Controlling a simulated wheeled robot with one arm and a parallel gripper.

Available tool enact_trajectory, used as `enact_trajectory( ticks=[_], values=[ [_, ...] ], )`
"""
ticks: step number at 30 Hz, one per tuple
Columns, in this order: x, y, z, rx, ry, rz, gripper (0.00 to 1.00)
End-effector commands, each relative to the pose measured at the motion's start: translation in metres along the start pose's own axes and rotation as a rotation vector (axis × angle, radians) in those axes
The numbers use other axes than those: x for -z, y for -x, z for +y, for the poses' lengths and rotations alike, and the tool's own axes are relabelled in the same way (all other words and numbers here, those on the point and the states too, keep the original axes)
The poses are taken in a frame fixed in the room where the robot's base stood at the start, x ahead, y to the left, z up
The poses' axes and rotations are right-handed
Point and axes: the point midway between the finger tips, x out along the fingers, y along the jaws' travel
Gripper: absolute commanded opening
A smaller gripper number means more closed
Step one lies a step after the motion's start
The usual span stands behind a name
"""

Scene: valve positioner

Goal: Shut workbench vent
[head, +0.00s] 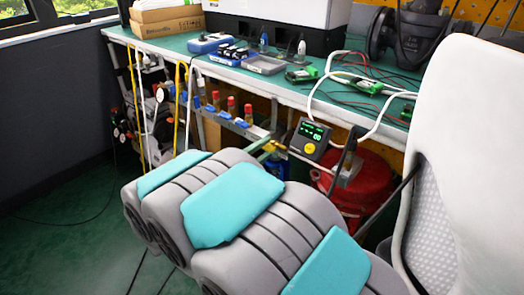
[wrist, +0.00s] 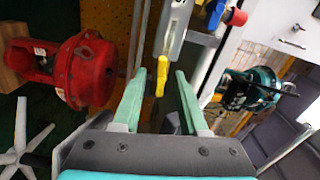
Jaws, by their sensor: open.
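A yellow valve handle (wrist: 160,82) hangs from a grey metal bracket (wrist: 173,32) in the wrist view. It looks like the workbench vent, but no label is readable. My gripper (wrist: 161,76) is open, with one green finger on each side of the handle and visible gaps on both sides. In the head view, my gripper (head: 266,150) reaches under the front edge of the workbench (head: 240,76), beside a yellow part (head: 272,145). My arm hides part of the area below it.
A positioner with a lit display (head: 310,138) is right of my gripper. A red round vessel (head: 372,190) stands under the bench. Several red-and-blue valves (head: 232,107) line the rail to the left. A white chair (head: 455,150) stands close at right. Open floor (head: 60,240) lies left.

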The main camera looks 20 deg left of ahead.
Motion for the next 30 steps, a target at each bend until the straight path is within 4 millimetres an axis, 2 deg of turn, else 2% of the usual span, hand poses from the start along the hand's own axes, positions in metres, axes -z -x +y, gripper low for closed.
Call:
enact_trajectory(
  ticks=[8, 21, 30],
  values=[
    [-0.001, 0.010, 0.000, 0.001, -0.001, -0.002, 0.42],
    [-0.001, 0.069, 0.001, -0.001, -0.002, -0.002, 0.42],
    [0.000, 0.078, 0.000, -0.001, 0.000, -0.001, 0.42]
  ],
)
